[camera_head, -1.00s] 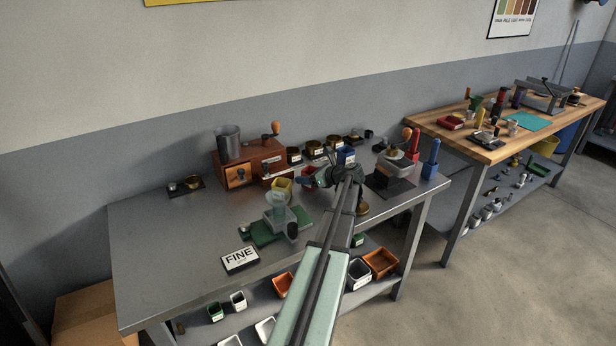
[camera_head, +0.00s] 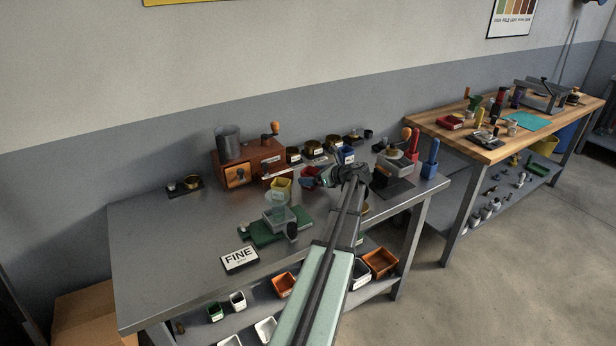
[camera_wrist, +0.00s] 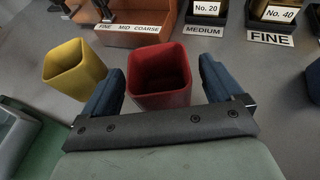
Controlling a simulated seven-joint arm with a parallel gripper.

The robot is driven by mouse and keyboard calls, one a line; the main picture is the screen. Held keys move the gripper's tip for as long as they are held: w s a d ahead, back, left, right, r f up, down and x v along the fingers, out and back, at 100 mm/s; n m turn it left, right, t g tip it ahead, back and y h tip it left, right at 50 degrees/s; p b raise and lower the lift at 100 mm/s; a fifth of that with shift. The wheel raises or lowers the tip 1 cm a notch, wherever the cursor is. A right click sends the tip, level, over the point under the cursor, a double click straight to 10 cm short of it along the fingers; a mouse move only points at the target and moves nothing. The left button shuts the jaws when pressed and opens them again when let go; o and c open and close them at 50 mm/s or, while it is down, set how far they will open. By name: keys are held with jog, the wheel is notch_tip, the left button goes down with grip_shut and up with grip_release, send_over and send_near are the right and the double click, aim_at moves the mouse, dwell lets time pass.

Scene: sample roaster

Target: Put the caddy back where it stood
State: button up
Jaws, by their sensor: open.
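A small red square cup (camera_wrist: 160,75) stands on the grey bench, between and just beyond my gripper's blue fingertips; touching or apart I cannot tell. It also shows in the head view (camera_head: 309,173). My gripper (camera_head: 318,178) is open, low over the bench, with its fingers (camera_wrist: 160,90) either side of the cup. A yellow cup (camera_wrist: 74,68) stands to the left, also in the head view (camera_head: 281,186). A brown open tray labelled FINE MID COARSE (camera_wrist: 130,36) lies beyond the red cup. Which of these is the caddy I cannot tell for sure.
A wooden drawer box (camera_head: 240,177) and several labelled dark tins (camera_head: 295,153) stand behind. A blue cup (camera_head: 347,154) stands beyond my gripper.

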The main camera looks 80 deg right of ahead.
jog(key=v, duration=0.9)
jog(key=shift+s, duration=0.15)
